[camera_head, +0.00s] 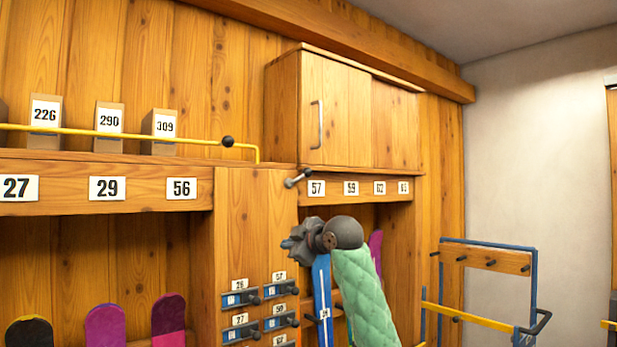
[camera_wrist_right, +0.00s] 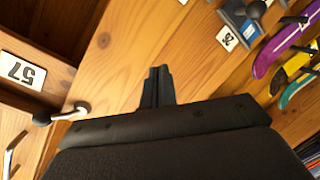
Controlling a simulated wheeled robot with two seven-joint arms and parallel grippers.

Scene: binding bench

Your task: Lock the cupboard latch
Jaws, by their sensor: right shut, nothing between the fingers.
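The wooden cupboard (camera_head: 337,112) hangs on the wall with its door closed and a vertical metal handle (camera_head: 317,125). The latch (camera_head: 297,178) is a short metal lever with a dark knob at the cupboard's lower left corner, tilted in the head view. It also shows at the left in the right wrist view (camera_wrist_right: 62,114). My right gripper (camera_head: 288,244) is below the latch, apart from it. In the wrist view its fingers (camera_wrist_right: 158,72) are shut and empty in front of a wooden panel. My left gripper is not in view.
Number plates (camera_head: 316,188) line the shelf edge under the cupboard. Several small numbered hooks (camera_head: 240,299) are on the panel left of my right arm. A yellow rail (camera_head: 120,133) with a dark knob runs along the left shelf. A blue-framed rack (camera_head: 487,258) stands at right.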

